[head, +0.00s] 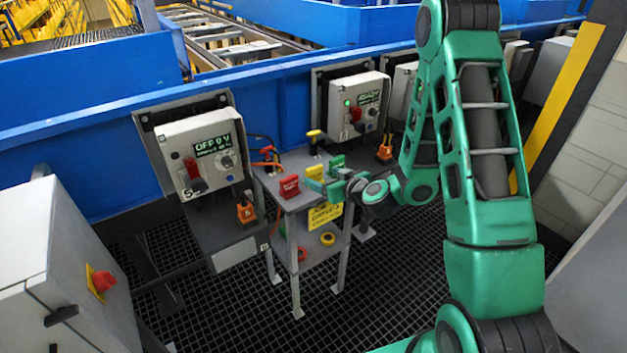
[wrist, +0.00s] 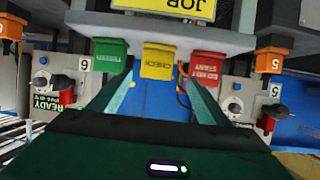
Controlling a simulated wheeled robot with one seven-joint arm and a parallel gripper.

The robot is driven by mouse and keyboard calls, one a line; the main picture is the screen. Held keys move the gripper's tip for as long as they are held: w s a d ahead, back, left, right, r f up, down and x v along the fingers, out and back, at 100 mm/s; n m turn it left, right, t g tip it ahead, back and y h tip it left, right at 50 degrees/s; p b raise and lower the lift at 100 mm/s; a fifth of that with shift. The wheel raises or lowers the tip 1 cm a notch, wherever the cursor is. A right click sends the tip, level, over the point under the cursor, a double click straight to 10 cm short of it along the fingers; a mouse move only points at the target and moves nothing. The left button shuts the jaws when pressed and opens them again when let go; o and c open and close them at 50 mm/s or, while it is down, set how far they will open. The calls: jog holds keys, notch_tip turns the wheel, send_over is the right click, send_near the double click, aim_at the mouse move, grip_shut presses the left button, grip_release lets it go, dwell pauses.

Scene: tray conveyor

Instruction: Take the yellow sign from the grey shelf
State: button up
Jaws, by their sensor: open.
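The yellow sign (head: 314,171), marked CHECK, stands on the grey shelf (head: 297,202) between a red sign (head: 289,186) and a green sign (head: 337,163). In the wrist view, which is upside down, the yellow sign (wrist: 158,62) shows between the fingertips of my gripper (wrist: 160,82). The red sign (wrist: 207,68) and green sign (wrist: 110,55) are just outside the fingers. My gripper (head: 322,184) is open and empty, at the shelf's front edge in the head view. Whether a finger touches the yellow sign cannot be told.
A yellow job card panel (head: 324,215) hangs on the shelf front. A yellow roll (head: 328,239) and a red roll lie on the lower level. A yellow-topped tool (head: 314,136) stands behind. Control boxes (head: 200,155) with orange blocks (head: 246,210) flank the shelf.

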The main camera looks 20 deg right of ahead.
aim_at(315, 172)
jog(key=x, duration=0.2)
jog(key=shift+w+a+f, duration=0.1)
jog(key=shift+w+f, duration=0.05)
jog(key=shift+w, duration=0.15)
jog(key=shift+d+x, duration=0.15)
jog(key=shift+x, duration=1.15)
jog(key=shift+d+x, duration=0.15)
jog(key=shift+x, duration=1.2)
jog(key=shift+w, duration=0.15)
jog(key=c, duration=1.2)
